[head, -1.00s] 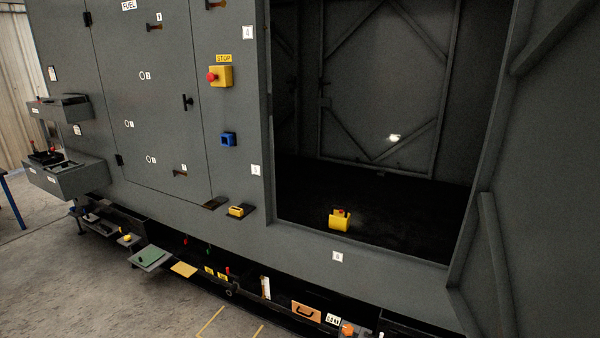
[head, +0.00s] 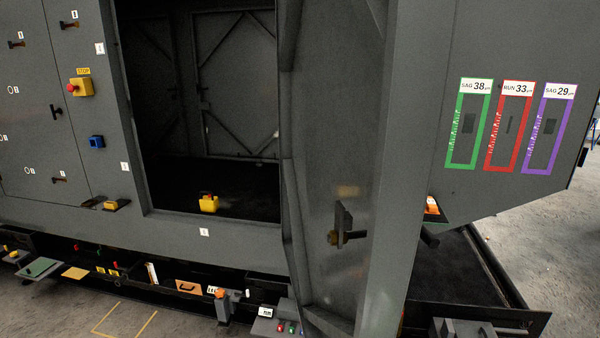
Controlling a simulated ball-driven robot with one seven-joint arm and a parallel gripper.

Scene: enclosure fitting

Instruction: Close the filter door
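A large grey door panel (head: 345,130) stands open at the right side of the dark enclosure opening (head: 220,110), jutting out towards me. It carries a dark latch handle (head: 345,226) low on its visible face. No label naming it as the filter door can be read, but it is the only door I see standing open at the front. My gripper is not in view.
A red-and-yellow stop button (head: 81,87) is on the left wall. Trays and small parts line the base. Three coloured gauge frames (head: 516,125) mark the right panel. Bare floor shows at far right.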

